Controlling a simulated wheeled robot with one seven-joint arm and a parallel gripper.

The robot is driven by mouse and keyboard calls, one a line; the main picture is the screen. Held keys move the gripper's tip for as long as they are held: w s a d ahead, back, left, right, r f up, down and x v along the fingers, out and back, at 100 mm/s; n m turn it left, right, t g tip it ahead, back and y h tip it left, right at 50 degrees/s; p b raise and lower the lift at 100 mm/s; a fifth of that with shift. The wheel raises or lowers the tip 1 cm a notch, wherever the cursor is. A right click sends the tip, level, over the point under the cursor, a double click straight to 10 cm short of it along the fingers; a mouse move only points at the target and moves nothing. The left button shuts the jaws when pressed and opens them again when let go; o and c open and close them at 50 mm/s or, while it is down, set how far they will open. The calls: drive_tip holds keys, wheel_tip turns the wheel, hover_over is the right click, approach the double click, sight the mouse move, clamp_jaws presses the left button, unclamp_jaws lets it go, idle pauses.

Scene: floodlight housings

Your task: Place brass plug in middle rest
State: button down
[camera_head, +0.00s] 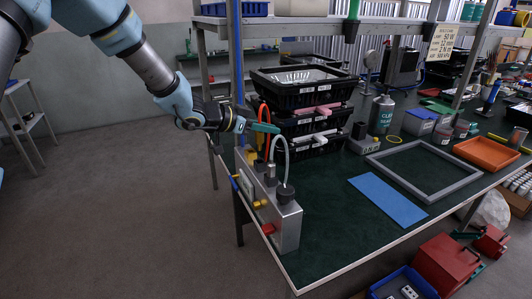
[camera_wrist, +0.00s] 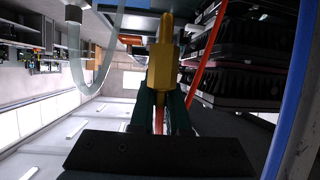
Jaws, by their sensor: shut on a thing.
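The brass plug (camera_wrist: 163,65) is between the green fingers of my gripper (camera_wrist: 160,105) in the wrist view, with its narrow tip pointing away from the wrist. A reddish strip shows behind it between the fingers. In the head view my gripper (camera_head: 265,127) is above the rear end of a grey metal box (camera_head: 284,226) at the table's left corner; the plug is hard to make out there. The box carries yellow and red fittings on its side. I cannot tell which part is the middle rest.
A clear hose (camera_head: 287,153) arches over the box, and an orange cable (camera_wrist: 207,48) runs close beside the plug. Stacked black crates (camera_head: 305,85) stand just right of my gripper. A blue post (camera_head: 238,60) is close on the left. A blue mat (camera_head: 388,201) lies further right.

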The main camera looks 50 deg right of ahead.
drive_tip(key=shift+f+p, duration=0.55)
drive_tip(key=shift+f, duration=2.45)
drive_tip(key=shift+f, duration=0.1)
drive_tip(key=c, duration=0.9)
unclamp_jaws()
drive_tip(key=b+v, duration=0.2)
drive_tip(key=v, duration=1)
drive_tip(key=shift+b, duration=0.3)
